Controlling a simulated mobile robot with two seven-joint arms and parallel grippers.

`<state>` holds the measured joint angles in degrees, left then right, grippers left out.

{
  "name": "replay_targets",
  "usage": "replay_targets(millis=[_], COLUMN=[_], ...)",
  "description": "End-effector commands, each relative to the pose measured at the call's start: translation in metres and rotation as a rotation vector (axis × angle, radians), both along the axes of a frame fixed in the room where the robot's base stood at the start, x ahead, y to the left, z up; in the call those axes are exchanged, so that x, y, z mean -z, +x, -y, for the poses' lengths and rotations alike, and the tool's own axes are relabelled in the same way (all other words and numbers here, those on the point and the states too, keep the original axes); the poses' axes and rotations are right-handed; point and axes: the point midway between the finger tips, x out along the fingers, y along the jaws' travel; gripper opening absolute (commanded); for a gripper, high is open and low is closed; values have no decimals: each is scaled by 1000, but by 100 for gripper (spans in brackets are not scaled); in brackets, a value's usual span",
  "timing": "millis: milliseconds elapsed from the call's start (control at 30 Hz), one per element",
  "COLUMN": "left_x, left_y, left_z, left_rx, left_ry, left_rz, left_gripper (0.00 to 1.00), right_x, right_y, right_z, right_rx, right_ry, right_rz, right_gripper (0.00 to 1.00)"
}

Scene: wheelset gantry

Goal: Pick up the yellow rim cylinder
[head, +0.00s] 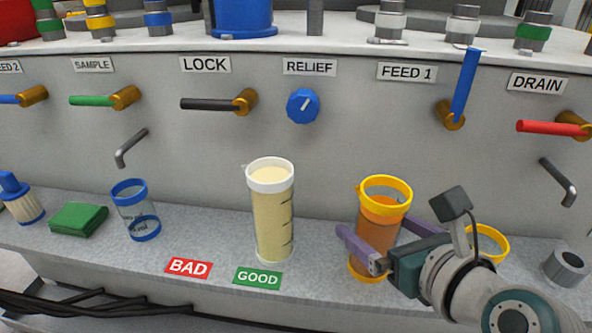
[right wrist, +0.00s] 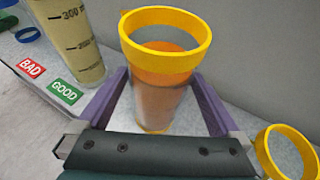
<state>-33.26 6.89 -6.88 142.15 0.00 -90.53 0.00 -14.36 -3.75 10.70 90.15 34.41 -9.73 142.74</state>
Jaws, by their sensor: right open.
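The yellow rim cylinder (head: 379,211) is a clear upright cylinder with orange contents and a yellow rim and base, standing on the grey ledge. It also shows in the right wrist view (right wrist: 163,62), between the purple fingers. My right gripper (head: 374,232) is open, with one finger on each side of the cylinder's body below the rim. I cannot tell whether either finger touches it. A second yellow-rimmed vessel (head: 494,243) stands to the right, partly hidden by my right arm; its rim shows in the right wrist view (right wrist: 287,151). My left gripper is not in view.
A white-rimmed cylinder (head: 272,215) with pale yellow contents stands left, behind the GOOD label (head: 258,277). A blue-rimmed cup (head: 137,213) and green cloth (head: 78,219) are farther left. A grey ring (head: 565,267) is far right. Valve handles project from the panel above.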

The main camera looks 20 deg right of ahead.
Motion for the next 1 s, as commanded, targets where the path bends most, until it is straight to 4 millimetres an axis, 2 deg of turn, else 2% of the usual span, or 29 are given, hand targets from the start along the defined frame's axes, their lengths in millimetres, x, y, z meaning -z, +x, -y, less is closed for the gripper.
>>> replay_targets(millis=[33, 200, 433, 1000], left_x=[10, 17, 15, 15], left_y=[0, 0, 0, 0], left_z=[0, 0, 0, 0], left_rx=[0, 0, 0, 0], left_ry=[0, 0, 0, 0], left_rz=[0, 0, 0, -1], left_gripper=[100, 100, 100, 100], right_x=[8, 13, 11, 11], right_y=[9, 24, 25, 25], right_z=[-1, 1, 1, 1], right_rx=[0, -1, 0, -1], right_ry=[1, -1, -1, -2], right_rz=[4, 0, -1, 0], right_gripper=[100, 100, 100, 37])
